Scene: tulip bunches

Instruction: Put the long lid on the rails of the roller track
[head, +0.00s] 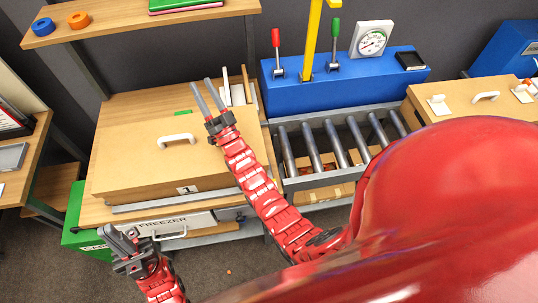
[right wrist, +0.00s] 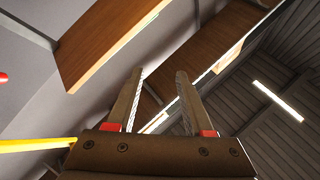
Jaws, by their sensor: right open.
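The roller track (head: 330,148) has grey metal rollers between rails, in the middle of the head view. A wide wooden lid-like panel (head: 130,155) with a white handle (head: 177,138) and a "1" label lies left of the track. Another wooden panel (head: 460,105) with white fittings lies at the track's right end. I cannot tell which is the long lid. My right gripper (head: 208,98) is over the left panel's far right corner, open; in the right wrist view (right wrist: 160,98) nothing is between its fingers. My left gripper (head: 122,238) is in front of the left bench, its opening unclear.
A blue console (head: 345,75) with levers, a yellow post and a gauge (head: 372,40) stands behind the track. A shelf (head: 130,18) hangs above the left bench. A freezer drawer (head: 165,224) and a green box (head: 78,225) are below. My red body hides the lower right.

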